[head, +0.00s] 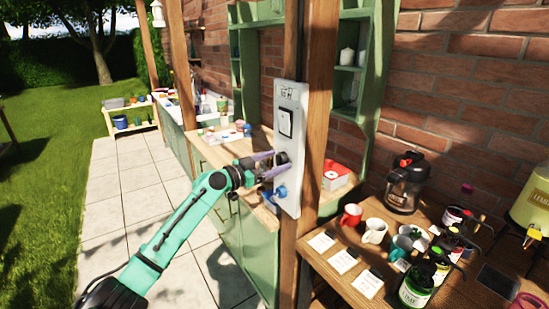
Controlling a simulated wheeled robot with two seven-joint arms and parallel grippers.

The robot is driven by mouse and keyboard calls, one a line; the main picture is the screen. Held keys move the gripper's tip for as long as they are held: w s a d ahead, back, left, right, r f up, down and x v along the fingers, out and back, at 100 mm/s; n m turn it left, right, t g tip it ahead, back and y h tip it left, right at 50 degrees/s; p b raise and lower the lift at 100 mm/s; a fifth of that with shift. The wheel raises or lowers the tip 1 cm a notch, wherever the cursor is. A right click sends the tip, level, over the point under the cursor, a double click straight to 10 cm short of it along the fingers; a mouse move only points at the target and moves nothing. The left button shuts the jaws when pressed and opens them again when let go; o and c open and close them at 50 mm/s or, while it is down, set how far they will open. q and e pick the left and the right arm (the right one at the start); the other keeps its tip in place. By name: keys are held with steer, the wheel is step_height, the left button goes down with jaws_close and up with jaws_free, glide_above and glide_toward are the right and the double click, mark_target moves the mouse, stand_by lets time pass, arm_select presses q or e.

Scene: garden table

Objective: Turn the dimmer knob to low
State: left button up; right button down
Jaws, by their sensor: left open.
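A white panel (289,180) is fixed upright on a wooden post (318,110). It carries a dark-framed switch plate (286,122) near the top, a dark round knob (282,158) in the middle and a blue knob (281,191) low down. My left gripper (273,165) is at the panel with its fingers open around or just beside the dark knob; I cannot tell if they touch it. The knob's setting marks are too small to read. My right gripper is not in view.
A wooden table (318,262) at the right holds mugs (351,216), cards (342,260), bottles (418,285) and a dark kettle-like jug (407,182). Green cabinets (250,245) stand behind the post. The paved path (125,195) at the left is clear.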

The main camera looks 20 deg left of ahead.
arm_select(q)
steer(key=shift+d, duration=0.1)
jaws_close()
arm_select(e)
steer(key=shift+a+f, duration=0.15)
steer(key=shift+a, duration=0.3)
arm_select(q)
steer(key=shift+n, duration=0.4)
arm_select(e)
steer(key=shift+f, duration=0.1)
arm_select(q)
steer(key=n+b, duration=0.1)
steer(key=n, duration=0.6)
steer(key=shift+r+g, duration=0.15)
steer(key=shift+g, duration=0.15)
steer(key=shift+n+g+p, duration=0.4)
steer(key=shift+n+p, duration=1.25)
steer(key=shift+n, duration=2.95)
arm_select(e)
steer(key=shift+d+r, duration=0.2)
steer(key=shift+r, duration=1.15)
